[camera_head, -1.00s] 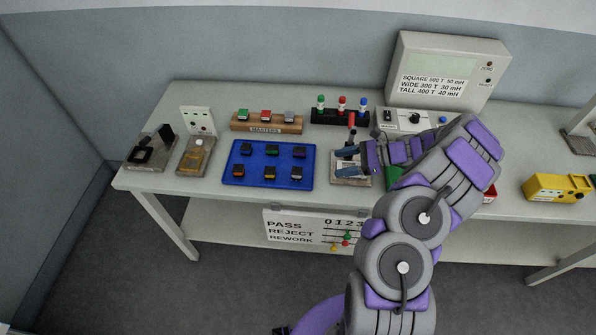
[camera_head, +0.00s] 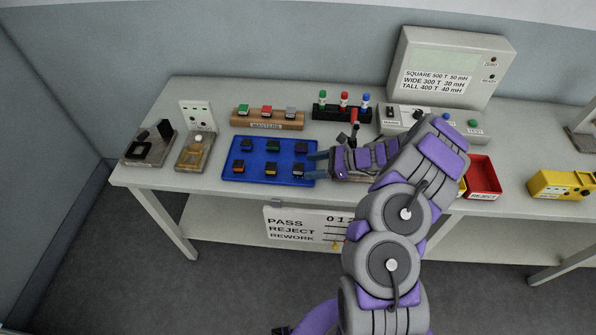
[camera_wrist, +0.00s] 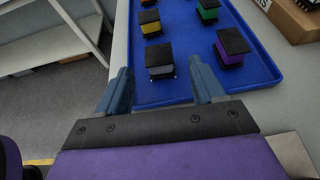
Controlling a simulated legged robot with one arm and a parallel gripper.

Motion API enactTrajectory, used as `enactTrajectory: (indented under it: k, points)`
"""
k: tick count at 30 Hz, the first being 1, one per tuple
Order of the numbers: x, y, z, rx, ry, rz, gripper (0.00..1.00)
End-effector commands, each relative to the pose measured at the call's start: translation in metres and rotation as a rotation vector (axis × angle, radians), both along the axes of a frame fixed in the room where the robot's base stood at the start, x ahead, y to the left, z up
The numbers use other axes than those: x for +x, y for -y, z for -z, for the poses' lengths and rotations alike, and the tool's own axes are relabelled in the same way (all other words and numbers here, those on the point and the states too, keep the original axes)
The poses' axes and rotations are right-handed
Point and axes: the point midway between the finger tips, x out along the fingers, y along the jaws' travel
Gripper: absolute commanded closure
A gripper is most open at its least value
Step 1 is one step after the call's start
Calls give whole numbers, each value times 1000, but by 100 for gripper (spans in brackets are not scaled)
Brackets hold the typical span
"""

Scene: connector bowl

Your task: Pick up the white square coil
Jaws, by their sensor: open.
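Several coils with black tops and coloured windings stand on a blue tray (camera_head: 229,171). The one with a pale grey-white winding (camera_wrist: 161,68) is at the tray's front right corner and also shows in the head view (camera_head: 298,170). My gripper (camera_head: 316,165) is open at the tray's right edge. In the wrist view, the pale coil stands ahead, between the lines of my two fingers (camera_wrist: 162,82), with nothing held. A purple coil (camera_wrist: 232,50) stands to its right, outside the right finger. A yellow coil (camera_wrist: 151,25) is behind it.
A wooden masters block (camera_head: 267,122) and a black rack (camera_head: 341,114) stand behind the tray. Fixtures (camera_head: 150,145) sit at the left. A tester (camera_head: 448,65), a red reject bin (camera_head: 481,177) and a yellow box (camera_head: 560,186) are to the right.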

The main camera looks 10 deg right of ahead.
Motion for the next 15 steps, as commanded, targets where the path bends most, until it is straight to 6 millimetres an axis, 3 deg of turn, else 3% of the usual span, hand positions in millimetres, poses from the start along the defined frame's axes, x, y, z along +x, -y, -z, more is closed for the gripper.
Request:
enactTrajectory:
  k: [15]
  points:
    - [17,-46,19,0,-2,-1,32]
